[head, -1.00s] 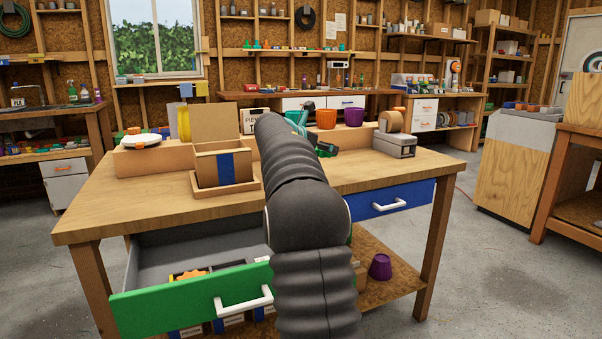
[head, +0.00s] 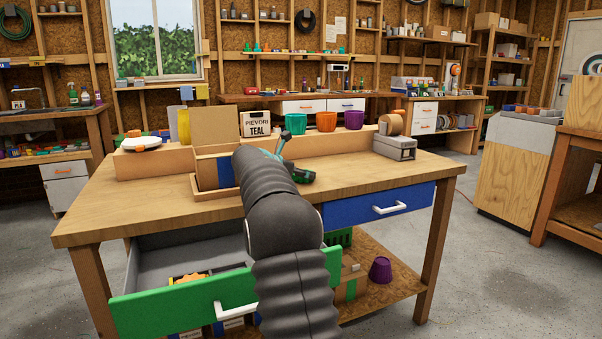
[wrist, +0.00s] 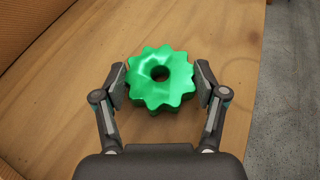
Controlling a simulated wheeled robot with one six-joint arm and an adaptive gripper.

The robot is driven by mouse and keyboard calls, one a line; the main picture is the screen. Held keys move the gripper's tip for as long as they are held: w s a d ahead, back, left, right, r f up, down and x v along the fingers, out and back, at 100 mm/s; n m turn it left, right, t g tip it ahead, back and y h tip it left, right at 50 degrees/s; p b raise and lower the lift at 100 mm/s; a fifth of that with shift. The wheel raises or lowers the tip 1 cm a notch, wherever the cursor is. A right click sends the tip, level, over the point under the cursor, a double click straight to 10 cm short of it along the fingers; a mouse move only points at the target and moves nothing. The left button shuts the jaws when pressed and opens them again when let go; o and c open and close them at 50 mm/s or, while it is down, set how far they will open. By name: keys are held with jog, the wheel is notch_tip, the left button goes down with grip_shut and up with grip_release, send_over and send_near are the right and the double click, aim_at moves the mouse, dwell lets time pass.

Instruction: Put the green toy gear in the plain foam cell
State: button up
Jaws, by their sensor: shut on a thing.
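The green toy gear (wrist: 160,76) is between the two fingertips of my gripper (wrist: 162,84) in the wrist view, with the wooden bench top below it. My gripper is shut on the gear, with a pad at each side. The open green-fronted drawer (head: 180,300) hangs below the bench top at the left. Part of an orange thing (head: 187,277) shows inside it, among compartments mostly hidden by the drawer front. I cannot make out a plain foam cell.
The wooden bench (head: 130,212) has a cardboard box (head: 205,168) in a tray at its back left. Teal (head: 296,123), orange (head: 326,121) and purple (head: 354,119) pots stand along the back. A tape dispenser (head: 396,145) is at back right. The blue drawer (head: 345,213) is shut.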

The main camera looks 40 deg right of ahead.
jog(key=shift+f, duration=0.2)
jog(key=o, duration=1.1)
jog(key=shift+f+b, duration=0.25)
jog(key=shift+b, duration=0.65)
jog(key=v, duration=0.2)
jog(key=r+v, duration=0.1)
jog(key=v, duration=0.4)
jog(key=shift+s+r+p, duration=0.15)
jog(key=shift+r+p, duration=0.15)
jog(key=shift+p, duration=0.05)
